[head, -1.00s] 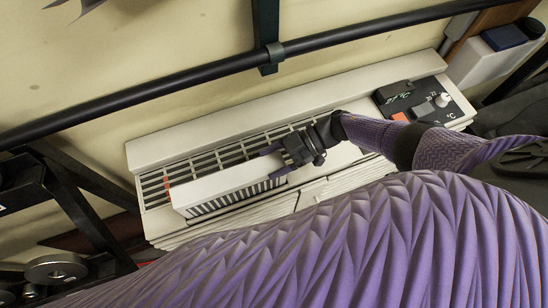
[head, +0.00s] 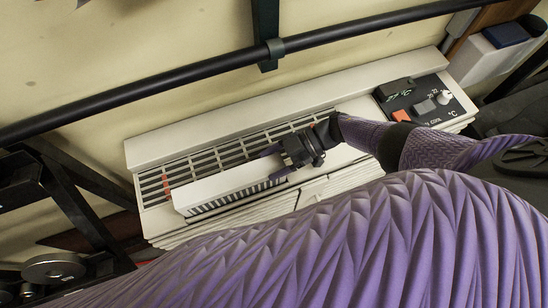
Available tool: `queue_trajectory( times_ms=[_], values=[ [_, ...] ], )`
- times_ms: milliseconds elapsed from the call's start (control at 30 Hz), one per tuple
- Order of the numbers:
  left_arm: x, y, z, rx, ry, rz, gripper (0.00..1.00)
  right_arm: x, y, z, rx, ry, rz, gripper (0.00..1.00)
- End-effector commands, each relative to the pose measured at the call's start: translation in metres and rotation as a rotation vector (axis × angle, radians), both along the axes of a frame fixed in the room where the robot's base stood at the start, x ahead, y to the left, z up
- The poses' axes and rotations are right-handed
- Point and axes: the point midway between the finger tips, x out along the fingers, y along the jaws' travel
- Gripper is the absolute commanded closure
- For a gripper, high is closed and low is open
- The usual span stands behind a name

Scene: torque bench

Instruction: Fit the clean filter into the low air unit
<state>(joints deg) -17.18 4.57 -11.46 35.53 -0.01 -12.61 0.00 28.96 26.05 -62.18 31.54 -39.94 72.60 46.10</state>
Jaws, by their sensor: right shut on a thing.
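The low air unit (head: 222,142) is a long cream box against the wall, with a slatted grille (head: 240,148) on top and a control panel at its right end. The clean filter (head: 220,188) is a pale flat piece with a dark pleated strip along its lower edge. It lies along the unit's top, over the front part of the grille; I cannot tell whether any of it sits inside the unit. My right gripper (head: 274,158) is shut on the filter's right end. My arm hides part of the unit's front. My left gripper is out of view.
A black pipe (head: 150,90) runs along the wall above the unit. The control panel (head: 424,100) with knobs and an orange switch is at the right. A black frame (head: 85,205) stands at the left, near metal discs (head: 53,268). A white bin (head: 485,60) is at the upper right.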

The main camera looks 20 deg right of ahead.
Motion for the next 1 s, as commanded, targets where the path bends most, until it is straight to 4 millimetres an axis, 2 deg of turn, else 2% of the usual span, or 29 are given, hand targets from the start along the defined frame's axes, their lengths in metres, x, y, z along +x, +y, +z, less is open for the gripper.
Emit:
queue_trajectory(
  times_ms=[367, 600, 1000],
  values=[
    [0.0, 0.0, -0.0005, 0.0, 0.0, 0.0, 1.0, 0.0001, 0.0, -0.0009, 0.001, 0.0, -0.001, 1.0],
    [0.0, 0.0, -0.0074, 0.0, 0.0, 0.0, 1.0, -0.0001, 0.0, -0.0074, 0.001, 0.0, 0.0, 1.0],
    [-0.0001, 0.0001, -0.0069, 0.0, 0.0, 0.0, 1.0, -0.0004, -0.0005, -0.0041, 0.0, 0.001, 0.0, 1.0]
  ],
)
